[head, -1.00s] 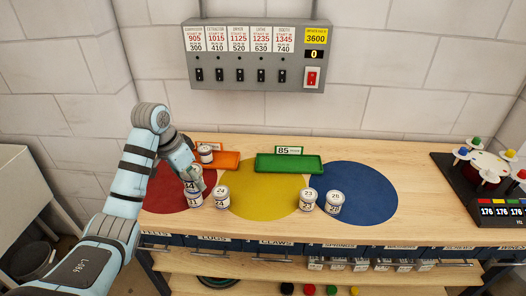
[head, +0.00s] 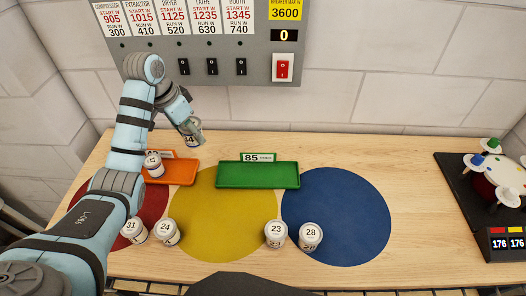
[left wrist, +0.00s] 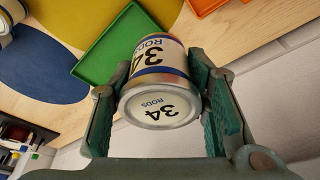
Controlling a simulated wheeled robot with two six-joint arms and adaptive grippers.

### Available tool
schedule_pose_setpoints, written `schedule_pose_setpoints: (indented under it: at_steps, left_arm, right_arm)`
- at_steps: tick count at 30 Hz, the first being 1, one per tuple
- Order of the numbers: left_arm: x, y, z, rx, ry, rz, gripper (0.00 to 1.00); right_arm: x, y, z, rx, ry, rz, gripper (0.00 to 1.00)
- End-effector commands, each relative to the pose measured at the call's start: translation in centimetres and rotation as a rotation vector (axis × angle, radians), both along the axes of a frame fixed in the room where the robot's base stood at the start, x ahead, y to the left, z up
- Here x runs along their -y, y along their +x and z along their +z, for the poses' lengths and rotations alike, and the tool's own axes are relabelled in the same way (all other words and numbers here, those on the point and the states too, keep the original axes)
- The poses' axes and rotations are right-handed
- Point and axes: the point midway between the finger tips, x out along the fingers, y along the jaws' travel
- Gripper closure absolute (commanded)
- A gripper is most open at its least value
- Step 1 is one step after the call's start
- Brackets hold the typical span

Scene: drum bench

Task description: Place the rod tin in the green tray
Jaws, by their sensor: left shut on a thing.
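The rod tin (head: 192,139) is white and blue, and in the left wrist view its label reads 34 RODS (left wrist: 158,85). My left gripper (head: 188,128) is shut around it, with a finger on each side in the left wrist view. It holds the tin above the back of the bench, behind and right of the orange tray. The green tray (head: 258,181) lies to the right and nearer, empty, with a sign reading 85 at its back. It also shows in the left wrist view (left wrist: 97,55). My right gripper is not in view.
The orange tray (head: 183,173) holds one tin (head: 154,164). Tins 31 (head: 134,231) and 24 (head: 166,232) stand front left; tins 23 (head: 276,234) and 28 (head: 311,237) stand front centre. A switch panel (head: 210,90) hangs on the wall above the bench.

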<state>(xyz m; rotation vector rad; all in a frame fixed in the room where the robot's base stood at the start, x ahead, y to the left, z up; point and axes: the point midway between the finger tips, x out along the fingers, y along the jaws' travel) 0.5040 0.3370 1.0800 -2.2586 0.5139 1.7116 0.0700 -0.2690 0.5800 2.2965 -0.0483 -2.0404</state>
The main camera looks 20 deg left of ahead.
Motion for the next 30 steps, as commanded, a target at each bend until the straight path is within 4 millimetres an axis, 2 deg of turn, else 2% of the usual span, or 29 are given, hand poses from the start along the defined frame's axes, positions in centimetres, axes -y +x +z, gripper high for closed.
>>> schedule_pose_setpoints:
  at_steps: [1,3,6,8,11,12,15,19,26,30]
  left_arm:
    - [2.0,1.3,1.2,0.001,-0.011,-0.039,0.91]
    - [4.5,2.7,1.9,-0.005,-0.009,-0.095,0.91]
    - [7.1,3.9,2.4,-0.012,-0.001,-0.158,0.91]
    - [7.8,4.2,1.7,-0.015,0.001,-0.176,0.91]
    - [8.0,4.3,-1.5,-0.018,0.004,-0.181,0.91]
    - [7.9,4.2,-2.6,-0.022,0.003,-0.18,0.91]
    - [7.9,4.1,-6.5,-0.023,0.002,-0.179,0.91]
    - [7.8,4.1,-11.0,-0.02,0.003,-0.177,0.91]
    - [7.7,4.0,-14.9,-0.019,0.003,-0.176,0.91]
    - [7.6,4.1,-17.5,-0.016,0.004,-0.175,0.91]
  right_arm:
    - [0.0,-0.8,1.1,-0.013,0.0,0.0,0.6]
    - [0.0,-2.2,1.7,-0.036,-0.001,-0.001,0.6]
    - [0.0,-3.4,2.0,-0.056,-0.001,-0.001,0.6]
    - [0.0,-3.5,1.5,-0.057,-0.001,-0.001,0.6]
    - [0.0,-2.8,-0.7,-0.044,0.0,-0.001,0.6]
    - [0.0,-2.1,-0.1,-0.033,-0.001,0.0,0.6]
    - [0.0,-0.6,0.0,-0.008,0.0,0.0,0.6]
    - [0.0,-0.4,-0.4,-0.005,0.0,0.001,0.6]
    - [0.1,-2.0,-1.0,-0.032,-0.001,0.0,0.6]
    - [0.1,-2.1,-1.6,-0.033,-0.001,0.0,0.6]
